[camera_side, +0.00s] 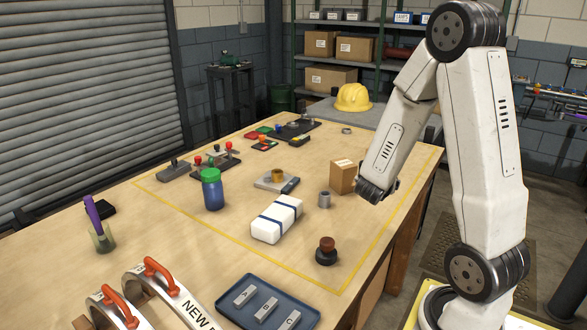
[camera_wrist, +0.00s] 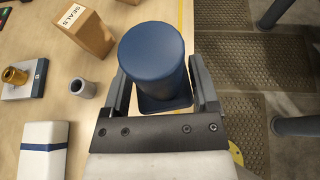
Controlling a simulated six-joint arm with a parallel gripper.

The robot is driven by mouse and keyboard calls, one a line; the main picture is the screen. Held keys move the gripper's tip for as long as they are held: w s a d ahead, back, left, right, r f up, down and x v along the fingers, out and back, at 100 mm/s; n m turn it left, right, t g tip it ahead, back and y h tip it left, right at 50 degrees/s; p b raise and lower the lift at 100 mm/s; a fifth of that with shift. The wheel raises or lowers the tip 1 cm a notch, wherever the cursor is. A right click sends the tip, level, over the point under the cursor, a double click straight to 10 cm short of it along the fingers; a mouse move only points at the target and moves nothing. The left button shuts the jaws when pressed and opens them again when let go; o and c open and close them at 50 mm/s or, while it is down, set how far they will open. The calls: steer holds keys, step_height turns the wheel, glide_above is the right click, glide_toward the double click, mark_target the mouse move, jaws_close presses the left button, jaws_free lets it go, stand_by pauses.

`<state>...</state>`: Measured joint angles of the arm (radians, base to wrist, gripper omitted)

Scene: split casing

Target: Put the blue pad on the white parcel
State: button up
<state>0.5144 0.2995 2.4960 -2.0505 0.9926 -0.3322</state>
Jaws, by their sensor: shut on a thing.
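The white parcel (camera_side: 272,229) with dark blue bands lies flat in the middle of the yellow-outlined area. Part of it shows at the lower left of the wrist view (camera_wrist: 42,165). My gripper (camera_side: 377,193) is to the right of the parcel and apart from it, beyond the small carton. In the wrist view my gripper (camera_wrist: 163,88) is shut on the blue pad (camera_wrist: 152,52), which has a thick round blue body over a squarer blue base. The pad is hidden in the side view. The parcel's top is bare.
A small carton (camera_side: 343,176) marked SEALS and a grey metal cylinder (camera_side: 324,199) stand between my gripper and the parcel. A brass part on a block (camera_side: 276,179) is behind the parcel. A dark-knobbed stamp (camera_side: 326,252), blue jar (camera_side: 213,192) and blue tray (camera_side: 235,308) surround it.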

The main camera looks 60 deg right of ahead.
steer(key=w+a+r+n+t+y, duration=0.1)
steer(key=w+a+r+n+t, duration=0.1)
steer(key=w+a, duration=0.3)
steer(key=w+a+r+n+t+y, duration=0.1)
steer(key=w+a+n+t, duration=0.3)
steer(key=a, duration=0.8)
steer(key=shift+w+r+t+y, duration=0.35)
steer(key=shift+w+r, duration=0.35)
steer(key=shift+w, duration=0.3)
steer(key=w+f, duration=0.1)
steer(key=w, duration=0.2)
steer(key=w+d+f, duration=0.1)
steer(key=w, duration=0.2)
steer(key=w+d+f, duration=0.1)
steer(key=w+f, duration=0.1)
steer(key=shift+w+d, duration=0.1)
steer(key=shift+w, duration=0.3)
glide_above(279, 212)
steer(key=f, duration=0.2)
steer(key=s+f, duration=0.1)
steer(key=f, duration=0.1)
steer(key=shift+f, duration=0.1)
steer(key=shift+w+f, duration=0.55)
steer(key=shift+c, duration=0.2)
steer(key=shift+f, duration=0.1)
